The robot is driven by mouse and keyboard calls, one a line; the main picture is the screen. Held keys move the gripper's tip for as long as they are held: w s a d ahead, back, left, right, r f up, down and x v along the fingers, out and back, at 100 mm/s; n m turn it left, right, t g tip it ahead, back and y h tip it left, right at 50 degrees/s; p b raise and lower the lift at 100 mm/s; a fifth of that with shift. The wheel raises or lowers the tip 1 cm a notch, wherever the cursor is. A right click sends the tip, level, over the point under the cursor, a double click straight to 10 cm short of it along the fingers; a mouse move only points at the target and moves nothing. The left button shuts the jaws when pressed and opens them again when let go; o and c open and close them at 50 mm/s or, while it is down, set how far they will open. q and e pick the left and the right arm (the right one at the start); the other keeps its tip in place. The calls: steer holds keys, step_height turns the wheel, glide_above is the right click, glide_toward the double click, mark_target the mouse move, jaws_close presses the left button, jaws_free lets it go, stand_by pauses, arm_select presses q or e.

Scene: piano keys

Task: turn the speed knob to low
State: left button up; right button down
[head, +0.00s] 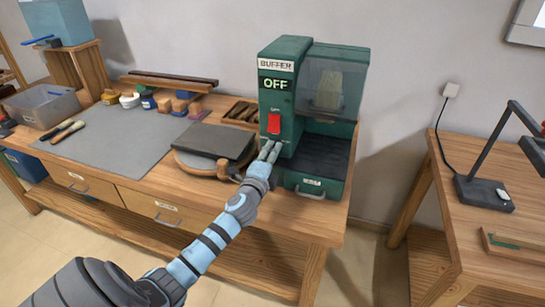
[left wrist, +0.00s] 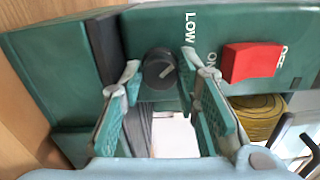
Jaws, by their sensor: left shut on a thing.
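The green buffer machine (head: 285,60) stands on the wooden bench, with an OFF sign (head: 275,83) on its front and a red switch (head: 274,124) below. The speed knob (left wrist: 159,68) is round and dark grey with a pale pointer line, which slants up and right in the left wrist view. The LOW label (left wrist: 190,27) lies up and right of it there. My left gripper (head: 270,149) is at the machine's lower front, its fingers (left wrist: 158,82) on both sides of the knob and shut on it. In the head view the gripper hides the knob. My right gripper is out of view.
The red switch (left wrist: 252,62) is close beside the fingers in the left wrist view. A green drawer (head: 311,181) is right of the gripper, and a round stand with a dark slab (head: 213,140) is left. A grey mat (head: 120,130) has free room.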

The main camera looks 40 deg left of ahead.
arm_select(q)
steer(key=shift+n, duration=0.5)
steer(key=o, duration=1.2)
steer(key=shift+c, duration=0.2)
steer(key=shift+s, duration=0.1)
steer(key=v, duration=0.8)
steer(key=shift+r, duration=0.1)
